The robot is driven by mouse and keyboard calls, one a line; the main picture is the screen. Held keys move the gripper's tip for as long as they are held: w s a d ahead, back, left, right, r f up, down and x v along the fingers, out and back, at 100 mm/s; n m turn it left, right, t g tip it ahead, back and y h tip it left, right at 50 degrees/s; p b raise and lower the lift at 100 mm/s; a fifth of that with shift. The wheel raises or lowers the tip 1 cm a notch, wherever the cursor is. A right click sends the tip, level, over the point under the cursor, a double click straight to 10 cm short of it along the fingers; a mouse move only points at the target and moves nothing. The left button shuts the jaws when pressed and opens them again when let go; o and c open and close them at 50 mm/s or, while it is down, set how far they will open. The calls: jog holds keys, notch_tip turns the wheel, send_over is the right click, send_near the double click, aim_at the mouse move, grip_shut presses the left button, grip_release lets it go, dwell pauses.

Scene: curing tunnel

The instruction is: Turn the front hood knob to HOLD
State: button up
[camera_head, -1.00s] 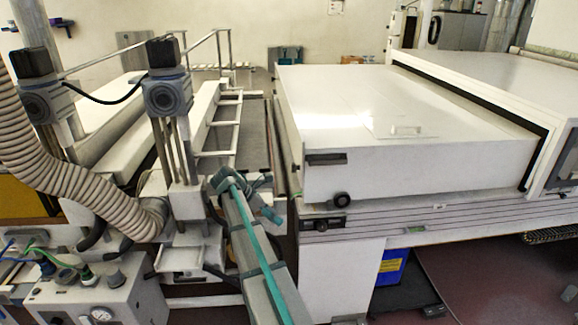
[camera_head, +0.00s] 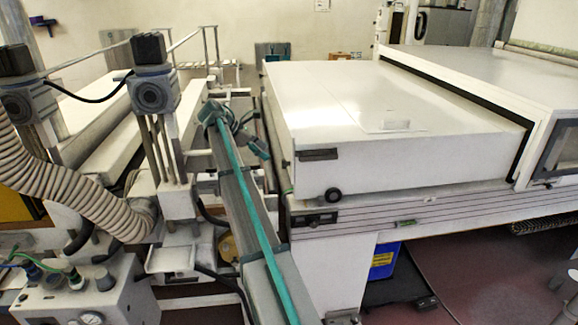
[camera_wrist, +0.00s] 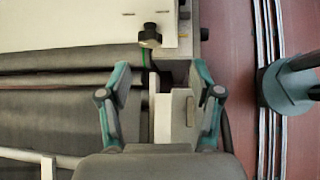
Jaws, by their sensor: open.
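The front hood knob (camera_head: 333,194) is a small dark round knob low on the front face of the white hood (camera_head: 400,165). In the wrist view the knob (camera_wrist: 150,36) shows near the top, with its black grip standing out from a white panel. My gripper (camera_wrist: 163,78) has its two teal-and-grey fingers spread apart and empty. The knob lies beyond the fingertips, slightly left of the middle of the gap, and is not touched. In the head view the arm's end is left of the hood. The knob's setting and any HOLD mark are too small to read.
A dark handle (camera_head: 318,154) sits above the knob on the hood. A rail with a small black control (camera_head: 313,221) runs below it. A grey conveyor belt (camera_wrist: 70,110) fills the left of the wrist view.

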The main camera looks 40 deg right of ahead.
aim_at(282, 163)
jog(key=shift+m, duration=0.3)
jog(key=p+x, duration=0.1)
jog(key=x, duration=0.2)
jog(key=w+p+x, duration=0.1)
jog(key=x, duration=0.6)
jog(key=shift+w+d+f+p, duration=0.25)
jog(key=shift+w+d+p, duration=0.05)
jog(key=shift+d+p, duration=0.15)
